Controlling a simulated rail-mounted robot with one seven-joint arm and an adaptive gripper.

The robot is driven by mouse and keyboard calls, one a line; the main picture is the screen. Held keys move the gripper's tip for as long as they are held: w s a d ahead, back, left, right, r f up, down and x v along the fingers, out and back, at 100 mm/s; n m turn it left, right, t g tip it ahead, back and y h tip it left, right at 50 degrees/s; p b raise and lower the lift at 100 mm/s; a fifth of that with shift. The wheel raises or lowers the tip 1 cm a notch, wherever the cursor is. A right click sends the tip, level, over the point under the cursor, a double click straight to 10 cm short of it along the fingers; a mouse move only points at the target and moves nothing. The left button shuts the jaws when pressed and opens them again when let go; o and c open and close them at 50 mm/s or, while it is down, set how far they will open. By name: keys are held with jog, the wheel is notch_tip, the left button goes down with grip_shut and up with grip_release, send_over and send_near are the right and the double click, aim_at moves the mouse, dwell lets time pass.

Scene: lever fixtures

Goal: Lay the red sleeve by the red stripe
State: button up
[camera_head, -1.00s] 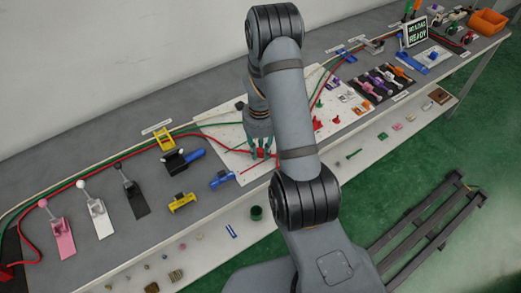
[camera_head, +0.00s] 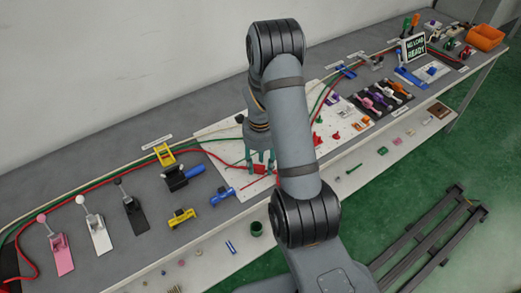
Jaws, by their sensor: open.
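My gripper (camera_head: 262,159), with teal fingers, points down over the white board (camera_head: 210,133) and is open. A small red piece (camera_head: 260,169), which looks like the red sleeve, lies on the board at the fingertips. The fingers partly cover it, and I cannot tell whether they touch it. A thin red stripe (camera_head: 250,184) runs slantwise on the board just in front of this piece, near the board's front edge. A red cable (camera_head: 215,157) comes from the left towards the red piece.
Left of the board stand a black fixture with a blue handle (camera_head: 184,176), a yellow fixture (camera_head: 182,217) and a blue clamp (camera_head: 222,196). Small red parts (camera_head: 317,139) lie to the right, partly behind my arm. An orange bin (camera_head: 486,37) stands at the far right.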

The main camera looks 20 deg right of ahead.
aim_at(261, 168)
notch_tip(261, 168, up, 11)
jog(key=shift+b, duration=0.4)
jog(key=shift+f, duration=0.1)
